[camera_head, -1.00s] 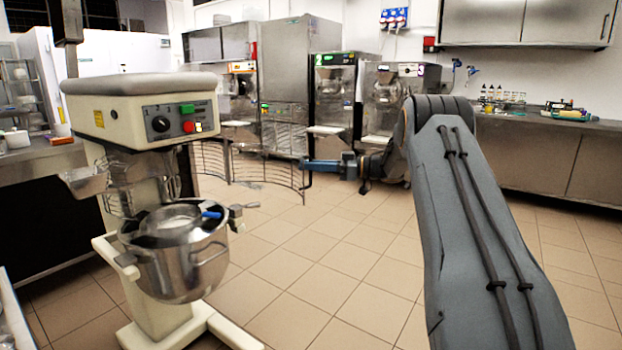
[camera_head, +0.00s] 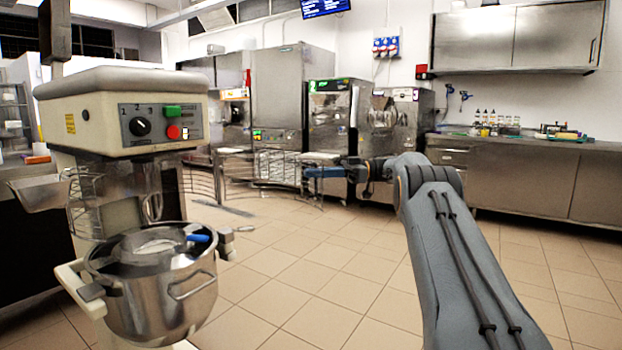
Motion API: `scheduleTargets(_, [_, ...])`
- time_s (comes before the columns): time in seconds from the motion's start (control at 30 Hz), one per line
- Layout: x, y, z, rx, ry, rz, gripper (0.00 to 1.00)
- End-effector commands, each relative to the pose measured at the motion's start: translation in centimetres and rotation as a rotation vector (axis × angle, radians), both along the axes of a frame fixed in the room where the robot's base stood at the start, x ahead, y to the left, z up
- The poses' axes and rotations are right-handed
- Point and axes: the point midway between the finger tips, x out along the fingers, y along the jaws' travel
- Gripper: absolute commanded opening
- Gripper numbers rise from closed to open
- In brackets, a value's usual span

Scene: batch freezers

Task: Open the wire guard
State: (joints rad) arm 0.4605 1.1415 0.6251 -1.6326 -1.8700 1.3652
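The wire guard (camera_head: 262,168) is a curved cage of thin metal wires. It stands swung out to the right of the planetary mixer (camera_head: 120,85), away from the bowl (camera_head: 160,295). More curved wire (camera_head: 88,203) shows on the left of the mixer's column. My gripper (camera_head: 312,172), with blue fingers, is at the guard's far right end and overlaps it in the picture. It is small here, so I cannot tell whether the fingers are closed on the wire. The steel bowl sits under the mixer head, with a blue-handled item (camera_head: 198,238) at its rim.
Batch freezers (camera_head: 330,115) and a tall steel cabinet (camera_head: 280,90) stand along the back wall. A steel counter (camera_head: 540,150) with bottles runs along the right. The tiled floor (camera_head: 300,270) between mixer and arm is clear.

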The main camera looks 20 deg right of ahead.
Motion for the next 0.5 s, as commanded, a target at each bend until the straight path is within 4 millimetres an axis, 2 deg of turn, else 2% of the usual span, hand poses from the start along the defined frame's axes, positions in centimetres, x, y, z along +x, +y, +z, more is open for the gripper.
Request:
scheduleTargets(0.03, [-0.11,-0.58,-0.06,0.0,0.002,-0.005,0.0])
scheduleTargets(0.37, [-0.06,-0.06,-0.04,0.0,0.003,0.001,0.0])
scheduleTargets(0.4, [-0.05,-0.02,-0.04,0.001,0.003,0.002,0.13])
scheduleTargets(0.5, [0.0,0.35,-0.04,0.001,0.002,0.006,0.27])
